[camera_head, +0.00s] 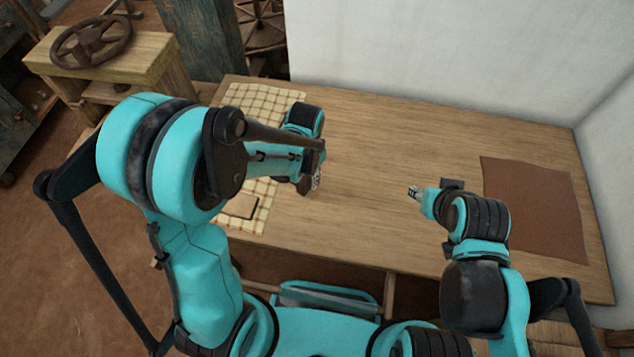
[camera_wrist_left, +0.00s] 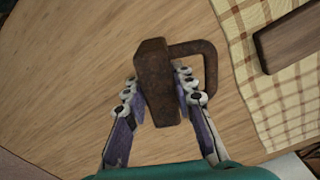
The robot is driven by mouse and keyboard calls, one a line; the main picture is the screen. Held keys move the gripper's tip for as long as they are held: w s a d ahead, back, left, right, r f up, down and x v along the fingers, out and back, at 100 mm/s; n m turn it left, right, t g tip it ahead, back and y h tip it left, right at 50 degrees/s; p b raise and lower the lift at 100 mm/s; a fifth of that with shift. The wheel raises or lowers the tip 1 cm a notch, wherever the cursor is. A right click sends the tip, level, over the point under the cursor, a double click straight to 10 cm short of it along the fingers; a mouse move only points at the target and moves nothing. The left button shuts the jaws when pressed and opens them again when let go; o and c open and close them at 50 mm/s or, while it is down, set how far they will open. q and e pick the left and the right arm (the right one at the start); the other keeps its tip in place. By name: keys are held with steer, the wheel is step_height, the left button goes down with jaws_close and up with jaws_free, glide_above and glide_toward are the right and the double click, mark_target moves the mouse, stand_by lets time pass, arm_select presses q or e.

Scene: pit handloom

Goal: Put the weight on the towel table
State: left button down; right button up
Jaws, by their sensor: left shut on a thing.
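The weight (camera_wrist_left: 158,75) is a rusty brown iron block with a loop handle on its right side in the left wrist view. My left gripper (camera_head: 315,183) is shut on its body, with fingers on both sides.
A small wooden board (camera_head: 240,207) lies on the towel's near part. A brown mat (camera_head: 535,208) covers the table's right end. White walls (camera_head: 450,60) stand behind and right. A stand with a dark wheel (camera_head: 90,40) is at the far left. The table's middle is clear.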

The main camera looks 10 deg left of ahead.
arm_select(q)
steer(key=shift+f+b, duration=0.95)
steer(key=shift+f, duration=1.1)
steer(key=c, duration=1.7)
jaws_free()
steer(key=shift+f, duration=0.15)
steer(key=o, duration=0.4)
steer(key=shift+o, duration=0.2)
